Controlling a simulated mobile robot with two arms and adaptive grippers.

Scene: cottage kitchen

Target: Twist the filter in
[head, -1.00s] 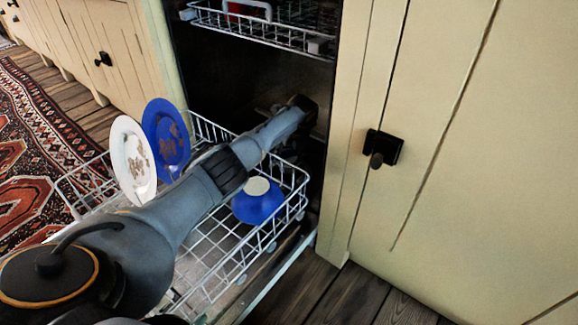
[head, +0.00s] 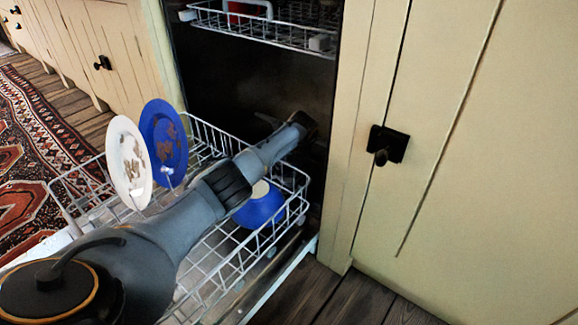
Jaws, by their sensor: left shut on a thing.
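My left arm reaches from the lower left across the lower rack into the dark dishwasher tub. My left gripper (head: 304,123) is at the far end of this arm, low inside the tub by its right side. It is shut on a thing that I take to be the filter. The filter itself is hidden by the gripper and the dark, so its seating and turn cannot be told. My right gripper is not in view.
The pulled-out lower rack (head: 293,186) holds a white plate (head: 127,160), a blue plate (head: 163,140), both stained, and a blue bowl (head: 262,207) partly behind my arm. The upper rack (head: 262,28) hangs above. A cream cabinet (head: 480,170) stands close on the right.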

